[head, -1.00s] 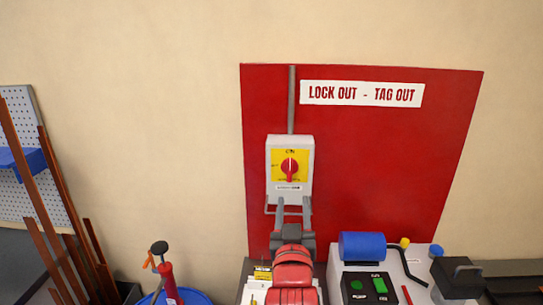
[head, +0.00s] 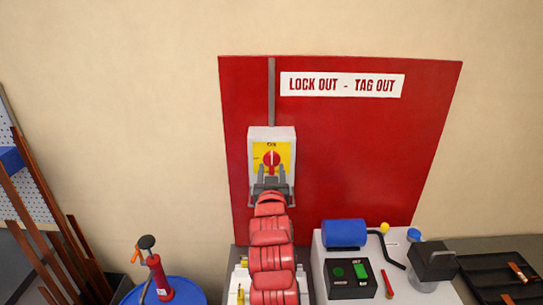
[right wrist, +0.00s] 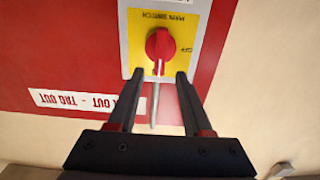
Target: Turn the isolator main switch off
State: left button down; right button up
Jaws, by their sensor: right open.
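The isolator main switch (head: 286,135) is a light grey box with a yellow plate on the red board. Its red knob (head: 271,158) stands upright, its pointer toward the ON label at the top. It also shows upside down in the right wrist view (right wrist: 159,45), with OFF printed to one side. My right gripper (head: 271,173) is open and empty at the lower part of the switch face. In the right wrist view its two fingers (right wrist: 158,76) are spread to either side of the knob's line, tips close to it and apart from it. My left gripper is not in view.
The red board (head: 340,160) carries a LOCK OUT - TAG OUT sign (head: 342,85). Below it stand a machine with a blue cylinder (head: 344,233) and a green-button box (head: 350,278). A blue drum (head: 185,290) and brown bars (head: 35,205) are at left.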

aim_at(272, 161)
jog(key=shift+w+p, duration=0.65)
jog(key=shift+w, duration=1.75)
jog(key=shift+c, duration=0.2)
grip_shut()
